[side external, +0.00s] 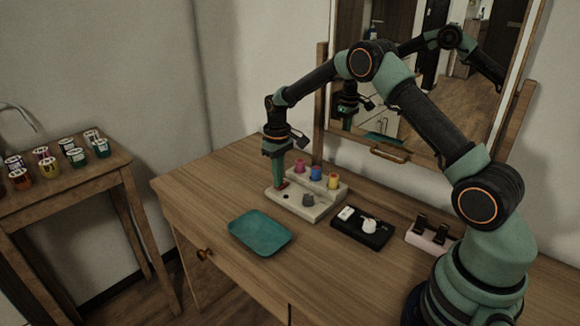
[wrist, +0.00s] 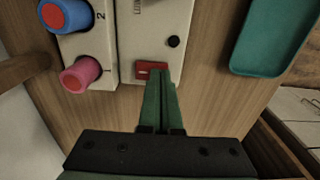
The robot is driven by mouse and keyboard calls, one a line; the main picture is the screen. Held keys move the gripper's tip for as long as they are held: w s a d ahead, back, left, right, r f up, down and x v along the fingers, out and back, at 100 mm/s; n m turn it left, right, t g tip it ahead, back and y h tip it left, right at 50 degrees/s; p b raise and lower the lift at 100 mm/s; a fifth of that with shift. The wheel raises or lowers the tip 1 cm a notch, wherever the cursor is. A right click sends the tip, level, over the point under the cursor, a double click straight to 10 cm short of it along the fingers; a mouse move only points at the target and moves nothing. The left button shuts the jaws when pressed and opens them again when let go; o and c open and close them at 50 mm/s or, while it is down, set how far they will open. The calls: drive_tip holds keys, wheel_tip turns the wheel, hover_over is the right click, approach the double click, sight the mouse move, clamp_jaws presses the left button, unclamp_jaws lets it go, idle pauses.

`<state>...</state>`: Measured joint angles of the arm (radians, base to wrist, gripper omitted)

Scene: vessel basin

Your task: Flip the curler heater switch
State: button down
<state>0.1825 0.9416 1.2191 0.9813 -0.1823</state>
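The curler heater (side external: 308,208) is a pale block near the back of the wooden table, with pink (side external: 300,167), blue (side external: 316,173) and yellow (side external: 333,181) curlers standing on its rear step. Its red switch (wrist: 151,68) sits at the heater's near end in the wrist view, beside a small round black spot (wrist: 174,41). My gripper (side external: 280,186) points down over that end. In the wrist view my gripper (wrist: 161,75) has its green fingers together with nothing between them. The tips are at the switch's edge and overlap it; I cannot tell whether they touch it.
A teal tray (side external: 260,232) lies in front of the heater. A black tray (side external: 362,233) with white items and a pale block (side external: 430,238) with black pieces lie to the right. A mirror (side external: 400,139) stands behind. Jars stand on a side table (side external: 75,180).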

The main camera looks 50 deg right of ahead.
drive_tip(key=shift+f, duration=0.1)
drive_tip(key=shift+r, duration=3.55)
drive_tip(key=shift+r, duration=0.1)
drive_tip(key=s+a+r+t, duration=0.1)
drive_tip(key=s+a+r, duration=0.2)
drive_tip(key=s+r, duration=0.3)
drive_tip(key=s+a+r+t, duration=0.2)
drive_tip(key=s+a+r, duration=0.15)
drive_tip(key=r, duration=0.45)
drive_tip(key=s+a+t, duration=0.2)
drive_tip(key=s+a, duration=0.1)
drive_tip(key=s, duration=1)
drive_tip(key=shift+s+r+t, duration=0.2)
drive_tip(key=shift+s+t, duration=0.1)
drive_tip(key=shift+s, duration=0.1)
